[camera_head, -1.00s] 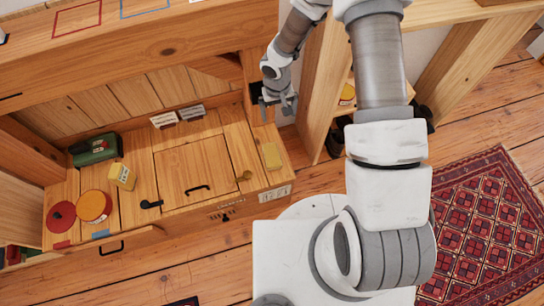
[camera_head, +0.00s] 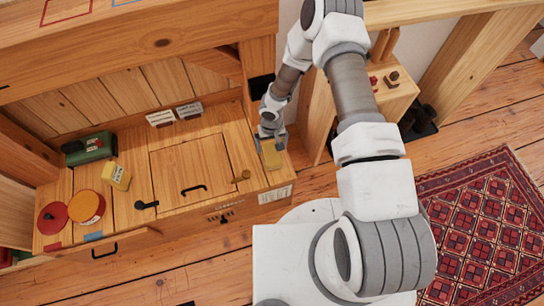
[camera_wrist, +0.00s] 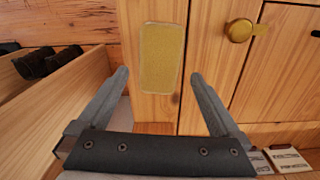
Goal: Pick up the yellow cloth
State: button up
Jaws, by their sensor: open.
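The yellow cloth (camera_head: 271,154) is a small flat rectangle lying on the right end of the wooden bench top. It also shows in the wrist view (camera_wrist: 162,57), flat on the wood, just beyond my fingertips and lined up between them. My gripper (camera_head: 270,138) hangs at the cloth's far edge in the head view and hides a little of it. In the wrist view my gripper (camera_wrist: 158,75) is open and empty, its two fingers spread wider than the cloth. I cannot tell the exact height of the fingertips above the wood.
A brass knob (camera_wrist: 239,30) stands on the wood beside the cloth. A black handle (camera_head: 194,189), a yellow box (camera_head: 117,176), orange (camera_head: 86,207) and red (camera_head: 52,218) round items and a green case (camera_head: 90,149) are further left. Two small cards (camera_head: 175,114) lie behind.

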aim_at(272, 152)
notch_tip(272, 152, down, 6)
jog(key=shift+r+b, duration=0.1)
jog(key=shift+b, duration=0.8)
jog(key=shift+r, duration=0.1)
jog(key=c, duration=1.3)
jog(key=shift+w, duration=0.1)
jog(key=shift+r, duration=0.1)
notch_tip(272, 152, up, 4)
jog(key=shift+r+p, duration=0.2)
jog(key=shift+p, duration=0.7)
jog(key=s+d+r, duration=0.2)
jog(key=s, duration=0.1)
jog(key=s+d+r+b, duration=0.1)
jog(key=s+d+r, duration=0.1)
jog(key=s, duration=0.1)
jog(key=s+d+r, duration=0.2)
jog(key=s, duration=0.2)
jog(key=shift+s+r, duration=0.1)
jog(key=shift+r, duration=0.1)
